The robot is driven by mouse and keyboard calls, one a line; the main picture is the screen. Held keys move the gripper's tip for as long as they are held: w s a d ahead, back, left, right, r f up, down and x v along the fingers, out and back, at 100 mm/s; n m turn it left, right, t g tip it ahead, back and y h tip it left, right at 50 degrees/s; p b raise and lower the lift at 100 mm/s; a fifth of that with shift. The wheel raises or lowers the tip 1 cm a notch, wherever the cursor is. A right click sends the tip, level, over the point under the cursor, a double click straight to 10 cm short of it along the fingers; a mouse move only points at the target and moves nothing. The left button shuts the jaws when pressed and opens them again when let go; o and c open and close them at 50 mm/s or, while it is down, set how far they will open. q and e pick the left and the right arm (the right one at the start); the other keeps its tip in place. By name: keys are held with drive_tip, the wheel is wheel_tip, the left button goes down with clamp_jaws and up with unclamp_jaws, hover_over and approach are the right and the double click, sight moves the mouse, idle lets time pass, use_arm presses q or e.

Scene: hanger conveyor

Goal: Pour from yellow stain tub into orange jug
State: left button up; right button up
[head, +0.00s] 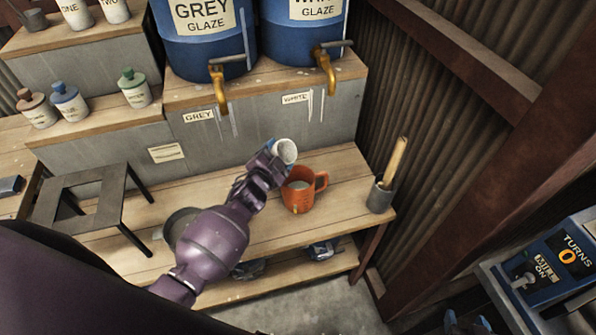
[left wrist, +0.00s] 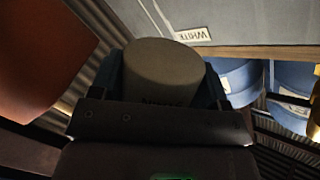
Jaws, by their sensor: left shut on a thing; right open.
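My left gripper (head: 268,168) is shut on a small pale tub (head: 285,150), its round mouth facing up and right in the head view. I cannot read its label or tell its exact tilt. The tub (left wrist: 160,75) also shows between the fingers in the left wrist view, which is upside down. The orange jug (head: 300,197) stands upright on the bench, just below and right of the tub, with a pale greyish inside. The orange-brown shape at the left wrist view's upper left seems to be the jug (left wrist: 35,55). My right gripper (head: 466,322) seems to show dark and open at the bottom edge.
A grey pot with a wooden handle (head: 382,190) stands right of the jug. Blue glaze barrels (head: 205,45) with brass taps stand on the ledge behind. A dark stool (head: 85,200) is at left, near a grey bowl (head: 175,225). A turns-counter machine (head: 545,265) is at lower right.

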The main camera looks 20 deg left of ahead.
idle(0.3)
use_arm(q)
drive_tip(key=shift+d+n+p, duration=0.1)
drive_tip(key=shift+n+p, duration=0.5)
drive_tip(key=shift+n, duration=0.3)
drive_tip(key=shift+s+d+f+n+g+h+p, duration=0.1)
drive_tip(key=shift+n+g+h+p, duration=0.1)
drive_tip(key=shift+n+p, duration=0.25)
drive_tip(key=shift+d+f+n+g+h+p, duration=0.1)
drive_tip(key=shift+n+h+p, duration=0.1)
drive_tip(key=shift+n, duration=0.35)
drive_tip(key=shift+f+n, duration=0.2)
drive_tip(key=shift+n, duration=0.2)
drive_tip(key=shift+d, duration=0.1)
